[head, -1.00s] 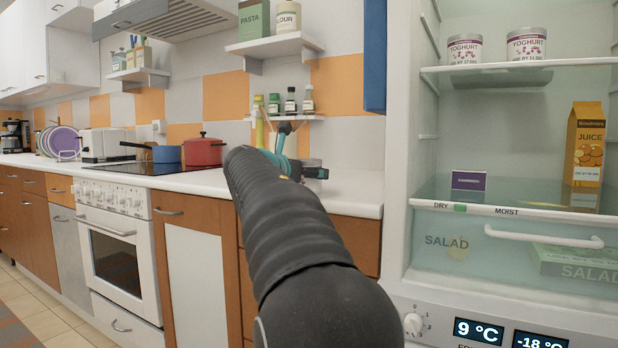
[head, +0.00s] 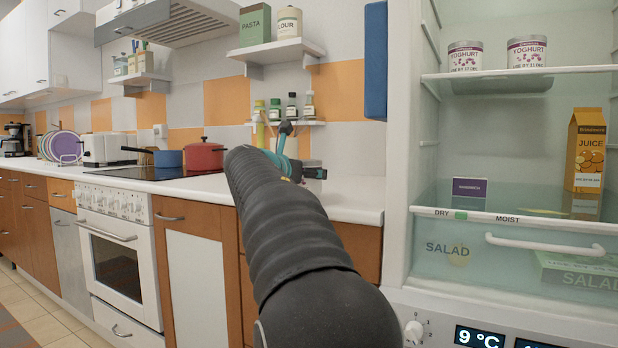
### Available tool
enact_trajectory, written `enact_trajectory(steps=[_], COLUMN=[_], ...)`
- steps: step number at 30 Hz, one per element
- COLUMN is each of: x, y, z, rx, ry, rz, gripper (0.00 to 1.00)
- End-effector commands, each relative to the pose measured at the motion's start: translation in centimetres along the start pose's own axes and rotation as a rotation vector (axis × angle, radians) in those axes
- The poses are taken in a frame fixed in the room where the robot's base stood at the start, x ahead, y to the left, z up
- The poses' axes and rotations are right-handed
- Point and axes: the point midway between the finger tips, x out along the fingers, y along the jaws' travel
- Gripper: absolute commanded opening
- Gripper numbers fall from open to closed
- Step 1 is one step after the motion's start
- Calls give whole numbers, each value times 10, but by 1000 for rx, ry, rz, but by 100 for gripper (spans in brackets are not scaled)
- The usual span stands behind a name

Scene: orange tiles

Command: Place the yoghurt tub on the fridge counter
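Two white yoghurt tubs with purple print stand on the upper fridge shelf, a left tub (head: 465,56) and a right tub (head: 527,52). The white counter beside the fridge (head: 352,205) lies left of the open fridge, and its visible right part is bare. My black arm reaches up from the bottom middle over this counter. My gripper (head: 309,172) is at its far end, above the counter and well left of the tubs. The arm hides much of it, so its fingers and anything between them cannot be made out.
The fridge shelf (head: 520,72) sticks out at the right. A juice carton (head: 586,150) and a purple box (head: 469,188) stand lower in the fridge. A small wall shelf with jars (head: 291,106) is behind my gripper. A red pot (head: 204,157) stands on the hob.

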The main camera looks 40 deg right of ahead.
Motion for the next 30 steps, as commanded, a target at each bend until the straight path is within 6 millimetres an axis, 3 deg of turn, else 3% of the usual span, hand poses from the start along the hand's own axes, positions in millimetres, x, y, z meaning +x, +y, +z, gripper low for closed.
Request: enact_trajectory(steps=[4,12,21,26,30], x=[-5,-4,-3,-4,4], y=[0,-63,-106,-112,-99], z=[34,67,91,96,86], rx=[4,4,2,1,-5], ry=[-3,-3,-2,-1,1], rz=[0,-3,-2,3,18], gripper=[26,26,26,26,26])
